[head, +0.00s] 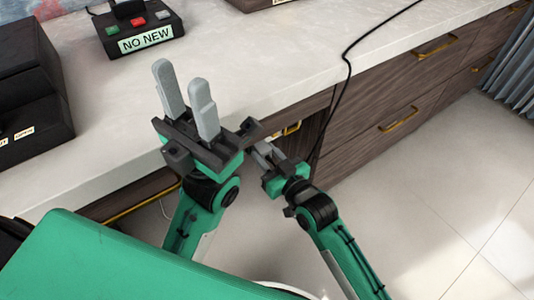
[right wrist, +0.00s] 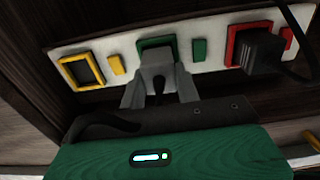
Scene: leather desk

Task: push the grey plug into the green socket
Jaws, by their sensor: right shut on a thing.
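The grey plug (right wrist: 157,63) is between the fingers of my right gripper (right wrist: 158,88) in the right wrist view, with a short dark piece, perhaps its cord, at its near end. The plug is lined up in front of the green socket (right wrist: 145,44) and covers most of its face. I cannot tell how far in it sits. In the head view my right gripper (head: 264,150) is at the desk front, with plug and socket hidden. My left gripper (head: 180,77) is open and empty, its grey fingers apart near the desktop's front edge.
The white socket strip (right wrist: 210,46) also holds a yellow socket (right wrist: 80,72), a green switch (right wrist: 199,50) and a red socket (right wrist: 234,46) with a black plug (right wrist: 260,52). A black cable (head: 347,75) hangs over the desk edge. A button box (head: 145,38) stands on the desktop.

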